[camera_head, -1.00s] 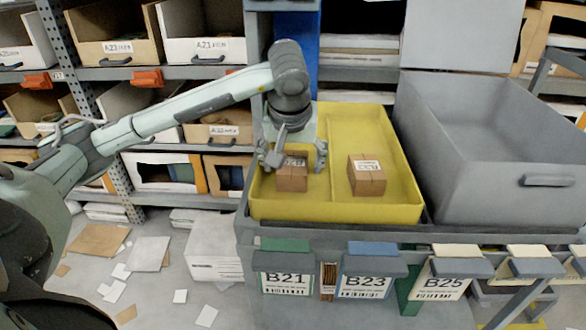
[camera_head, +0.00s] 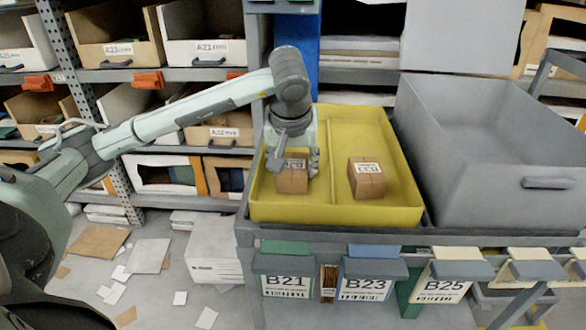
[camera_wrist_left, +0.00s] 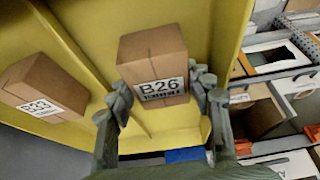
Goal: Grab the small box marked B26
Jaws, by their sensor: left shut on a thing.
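The small brown box marked B26 (camera_wrist_left: 152,56) is in the left wrist view, its white label readable. In the head view this box (camera_head: 291,182) sits in the left compartment of the yellow tray (camera_head: 385,215), partly covered by my gripper. My left gripper (camera_head: 292,165) points down over it, and its fingers are shut on the box's two sides; it also shows in the left wrist view (camera_wrist_left: 160,95). A second brown box (camera_head: 367,178), whose label seems to read B33, stands in the right compartment; it also shows in the left wrist view (camera_wrist_left: 42,87). My right gripper is not in view.
A thin yellow divider (camera_head: 332,150) separates the two compartments. A large grey bin (camera_head: 480,190) stands right of the tray. Shelves with labelled bins (camera_head: 205,48) stand behind on the left. Papers and cardboard (camera_head: 148,255) litter the floor.

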